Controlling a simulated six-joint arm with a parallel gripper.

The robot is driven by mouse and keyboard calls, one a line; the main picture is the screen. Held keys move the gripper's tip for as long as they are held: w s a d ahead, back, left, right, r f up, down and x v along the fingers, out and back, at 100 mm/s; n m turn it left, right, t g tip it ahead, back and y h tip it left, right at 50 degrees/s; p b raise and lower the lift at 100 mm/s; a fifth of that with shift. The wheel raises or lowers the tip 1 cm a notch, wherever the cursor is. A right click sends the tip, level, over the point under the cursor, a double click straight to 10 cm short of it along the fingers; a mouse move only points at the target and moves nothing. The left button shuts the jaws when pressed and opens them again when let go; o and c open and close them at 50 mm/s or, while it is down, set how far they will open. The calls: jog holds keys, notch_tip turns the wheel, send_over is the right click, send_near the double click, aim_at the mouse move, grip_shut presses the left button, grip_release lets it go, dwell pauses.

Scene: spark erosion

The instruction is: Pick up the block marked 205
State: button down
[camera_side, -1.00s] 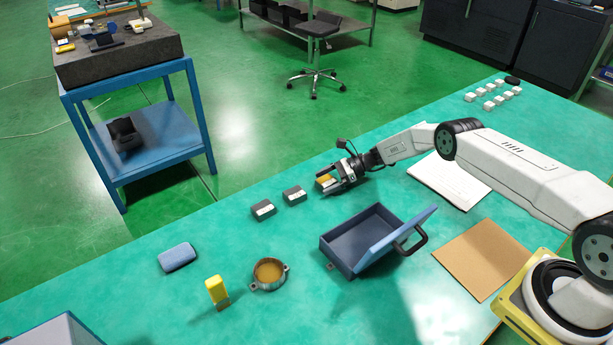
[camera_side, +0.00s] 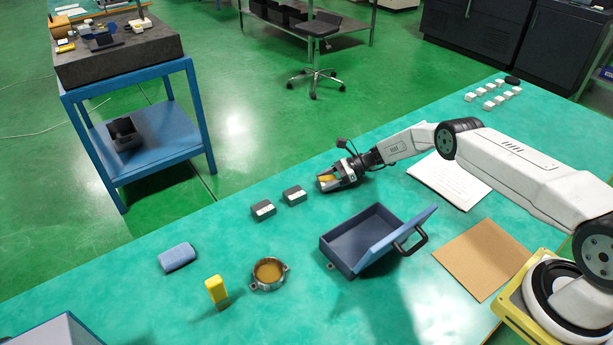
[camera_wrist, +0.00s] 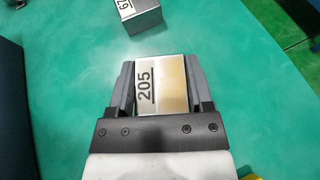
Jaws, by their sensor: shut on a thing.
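The block marked 205 (camera_wrist: 170,84) shows in the wrist view between my gripper's two fingers, with a white label on its left part and a tan, shiny surface on the right. My gripper (camera_wrist: 161,85) is shut on it, a finger against each side. In the side view my gripper (camera_side: 329,180) is low at the table, and the block (camera_side: 327,178) is mostly hidden by the fingers. I cannot tell whether the block touches the table.
Two grey labelled blocks (camera_side: 294,195) (camera_side: 263,210) lie left of my gripper. One grey block (camera_wrist: 138,14) shows ahead in the wrist view. A blue open box (camera_side: 345,258) with a tilted lid stands in front. A brass-coloured round dish (camera_side: 269,273), yellow item (camera_side: 217,291) and blue pad (camera_side: 177,257) lie further left.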

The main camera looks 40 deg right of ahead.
aim_at(327, 180)
jog(key=shift+r, duration=0.2)
jog(key=shift+r, duration=1.5)
jog(key=shift+s+r, duration=0.85)
jog(key=shift+r, duration=0.2)
jog(key=s+r, duration=0.7)
jog(key=s, duration=0.5)
jog(key=shift+a+r, duration=0.3)
jog(key=shift+s, duration=0.1)
